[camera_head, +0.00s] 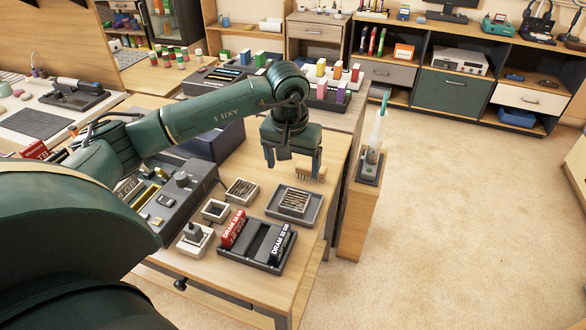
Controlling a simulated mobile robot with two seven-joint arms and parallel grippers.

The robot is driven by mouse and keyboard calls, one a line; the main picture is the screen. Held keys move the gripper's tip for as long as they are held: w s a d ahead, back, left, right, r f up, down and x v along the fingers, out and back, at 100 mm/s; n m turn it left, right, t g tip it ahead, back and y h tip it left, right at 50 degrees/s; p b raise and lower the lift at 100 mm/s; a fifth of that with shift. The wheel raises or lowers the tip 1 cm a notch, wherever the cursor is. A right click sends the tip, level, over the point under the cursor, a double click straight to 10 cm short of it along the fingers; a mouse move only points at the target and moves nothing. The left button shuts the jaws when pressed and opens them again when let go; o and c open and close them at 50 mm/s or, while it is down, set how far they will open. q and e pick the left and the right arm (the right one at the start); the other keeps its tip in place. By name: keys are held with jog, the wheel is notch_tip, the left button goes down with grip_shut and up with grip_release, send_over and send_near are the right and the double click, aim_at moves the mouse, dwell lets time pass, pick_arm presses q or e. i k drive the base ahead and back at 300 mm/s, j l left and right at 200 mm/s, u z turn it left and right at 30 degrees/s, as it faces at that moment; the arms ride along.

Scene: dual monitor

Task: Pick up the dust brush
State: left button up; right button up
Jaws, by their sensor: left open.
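The dust brush (306,175), tan with a bristled edge, is on the wooden table near its right edge, behind the grey tray with a slatted block. My left gripper (293,168) points down over the table with its two fingers apart. Its right finger overlaps the brush in the view and hides part of it. I cannot tell whether the finger touches the brush or is in front of it. Nothing shows held between the fingers. My right gripper is not in view.
A slatted block in a grey tray (273,205) stands in front of the brush. A dark tray (230,253) holds red and black packs. Small boxes and a grey console (178,212) stand to the left. A narrow stand (358,215) with an upright tool is at right.

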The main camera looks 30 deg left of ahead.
aim_at(303, 168)
jog(key=k, duration=1)
